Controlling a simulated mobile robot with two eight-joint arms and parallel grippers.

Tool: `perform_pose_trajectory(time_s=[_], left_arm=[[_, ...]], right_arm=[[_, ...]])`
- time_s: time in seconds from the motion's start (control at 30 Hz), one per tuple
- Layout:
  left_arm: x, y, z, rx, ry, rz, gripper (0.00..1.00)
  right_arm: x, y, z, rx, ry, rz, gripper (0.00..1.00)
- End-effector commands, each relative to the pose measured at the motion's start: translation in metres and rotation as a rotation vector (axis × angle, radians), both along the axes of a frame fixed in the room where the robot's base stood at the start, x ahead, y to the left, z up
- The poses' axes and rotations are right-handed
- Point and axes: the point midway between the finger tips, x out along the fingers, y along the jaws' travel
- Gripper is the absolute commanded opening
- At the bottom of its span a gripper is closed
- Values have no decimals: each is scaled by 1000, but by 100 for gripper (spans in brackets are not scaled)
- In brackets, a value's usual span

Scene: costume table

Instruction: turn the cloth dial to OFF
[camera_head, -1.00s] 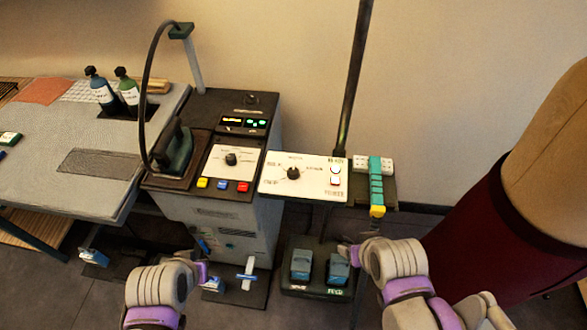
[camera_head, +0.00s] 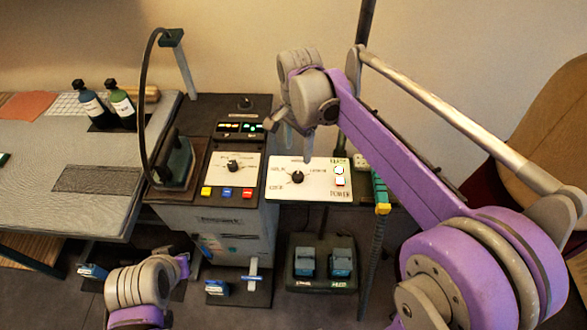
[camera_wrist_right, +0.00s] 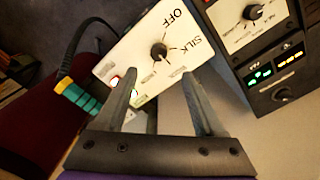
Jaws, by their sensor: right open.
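The cloth dial is a black knob (camera_head: 297,177) on a white sloped panel (camera_head: 325,188) right of the grey machine. In the right wrist view the knob (camera_wrist_right: 159,52) sits among printed ticks, with OFF and SILK readable; its pointer direction is too small to tell. My right gripper (camera_head: 289,138) hangs above the panel's back edge, pointing down. In the right wrist view its two fingers (camera_wrist_right: 158,78) are apart and empty, with the knob beyond their tips, untouched. Part of my left arm shows at the lower left; its gripper fingers are not visible.
The panel also carries a lit button (camera_head: 339,169) and a red-lit switch (camera_head: 340,181). A second dial (camera_head: 232,166) sits on the neighbouring machine, above coloured buttons. An iron (camera_head: 176,163) stands left of it.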

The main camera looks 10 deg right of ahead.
Motion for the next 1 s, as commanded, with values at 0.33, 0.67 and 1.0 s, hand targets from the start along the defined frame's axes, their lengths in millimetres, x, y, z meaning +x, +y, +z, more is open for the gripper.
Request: perform_pose_trajectory(time_s=[0.33, 0.67, 1.0], left_arm=[[-3, 0, -5, 0, 5, 0, 0], [-4, 0, -7, 0, 7, 0, 0], [-3, 0, -7, 0, 7, 0, 0]], right_arm=[[-1, 0, -64, 0, 0, 2, 71], [-1, -1, -100, 0, -1, 3, 71], [-1, -1, -101, 0, -1, 3, 64]])
